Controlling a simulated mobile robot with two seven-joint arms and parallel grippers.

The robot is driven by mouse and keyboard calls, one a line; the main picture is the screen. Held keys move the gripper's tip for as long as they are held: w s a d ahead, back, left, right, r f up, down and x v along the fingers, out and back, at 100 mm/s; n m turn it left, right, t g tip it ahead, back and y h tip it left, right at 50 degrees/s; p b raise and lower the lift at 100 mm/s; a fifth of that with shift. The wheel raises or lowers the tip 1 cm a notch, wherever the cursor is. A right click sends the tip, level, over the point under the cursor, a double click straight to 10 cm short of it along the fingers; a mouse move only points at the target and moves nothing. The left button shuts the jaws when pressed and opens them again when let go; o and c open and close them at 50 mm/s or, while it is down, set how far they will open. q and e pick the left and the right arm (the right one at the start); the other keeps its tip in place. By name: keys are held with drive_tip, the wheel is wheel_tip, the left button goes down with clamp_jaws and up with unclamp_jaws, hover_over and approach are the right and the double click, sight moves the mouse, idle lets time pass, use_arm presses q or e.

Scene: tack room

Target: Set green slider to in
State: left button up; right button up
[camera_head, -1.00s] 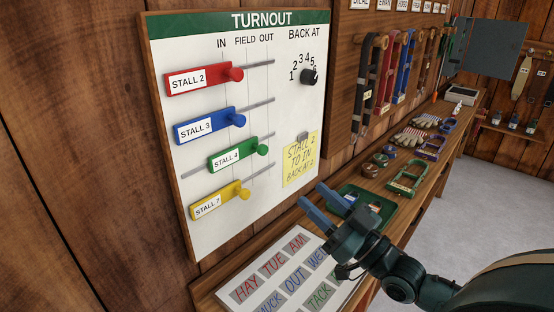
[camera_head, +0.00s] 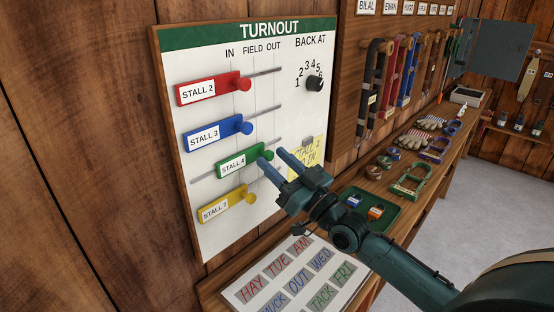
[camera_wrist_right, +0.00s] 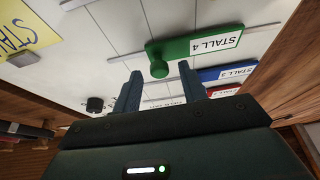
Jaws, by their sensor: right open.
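The turnout board (camera_head: 275,214) hangs on the wood wall with columns marked IN, FIELD and OUT. The green slider (camera_head: 232,164), labelled STALL 4, is on the third rail, further right than the red, blue and yellow sliders. Its green knob (camera_head: 268,155) is at its right end. My right gripper (camera_head: 271,158) is open, with its fingertips close to the knob. In the right wrist view the green slider (camera_wrist_right: 203,43) shows ahead, and its knob (camera_wrist_right: 158,69) appears between the open fingertips (camera_wrist_right: 160,70). I cannot tell whether they touch it. My left gripper is out of view.
The red slider (camera_head: 208,91), blue slider (camera_head: 212,134) and yellow slider (camera_head: 219,206) share the board. A dial (camera_head: 315,83) and a yellow note (camera_head: 308,165), partly hidden by my gripper, are at right. Below are a schedule sheet (camera_head: 300,275) and a green tray (camera_head: 385,222).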

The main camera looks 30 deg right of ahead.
drive_tip(key=shift+w, duration=0.15)
clamp_jaws()
idle(0.4)
drive_tip(key=shift+a+r, duration=0.1)
drive_tip(key=shift+a, duration=0.05)
